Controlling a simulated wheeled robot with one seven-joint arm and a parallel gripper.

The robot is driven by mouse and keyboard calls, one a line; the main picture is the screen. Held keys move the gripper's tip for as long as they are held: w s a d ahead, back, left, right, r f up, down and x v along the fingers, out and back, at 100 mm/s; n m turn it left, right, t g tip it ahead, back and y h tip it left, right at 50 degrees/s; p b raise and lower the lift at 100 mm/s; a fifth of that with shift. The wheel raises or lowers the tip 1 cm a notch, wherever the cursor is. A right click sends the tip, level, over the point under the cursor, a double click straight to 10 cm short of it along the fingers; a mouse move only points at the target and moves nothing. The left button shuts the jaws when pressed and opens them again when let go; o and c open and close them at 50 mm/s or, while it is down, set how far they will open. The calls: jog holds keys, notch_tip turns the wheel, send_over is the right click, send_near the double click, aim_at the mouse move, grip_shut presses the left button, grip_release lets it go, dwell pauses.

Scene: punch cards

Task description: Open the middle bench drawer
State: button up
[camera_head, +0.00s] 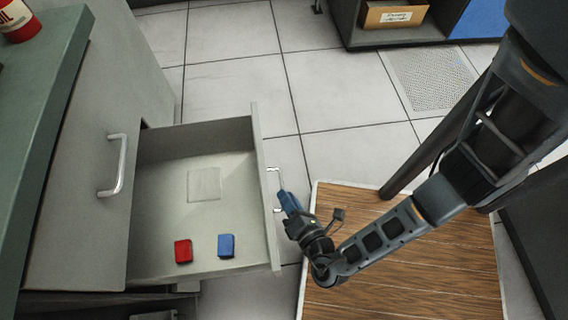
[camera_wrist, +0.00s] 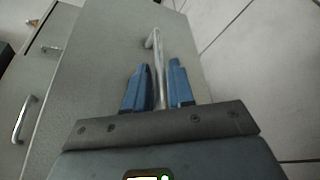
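The drawer (camera_head: 262,190) is pulled well out from the grey bench, below a closed front with its own handle (camera_head: 118,165). A red block (camera_head: 183,251) and a blue block (camera_head: 226,245) lie inside it, near a pale square (camera_head: 204,185) on its floor. My gripper (camera_head: 284,196) is at the drawer's outer face, at its metal handle (camera_head: 273,171). In the wrist view the handle bar (camera_wrist: 157,62) runs between my two blue fingers (camera_wrist: 159,88), which sit close on both sides of it. Their contact surfaces are hidden.
A green bench top (camera_head: 45,80) with a red can (camera_head: 18,20) is at the left. A wooden mat (camera_head: 420,260) lies below my arm. A shelf with a cardboard box (camera_head: 392,13) stands at the back. Tiled floor (camera_head: 235,85) is clear beyond the drawer.

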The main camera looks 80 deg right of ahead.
jog(key=v, duration=0.5)
dwell(0.6)
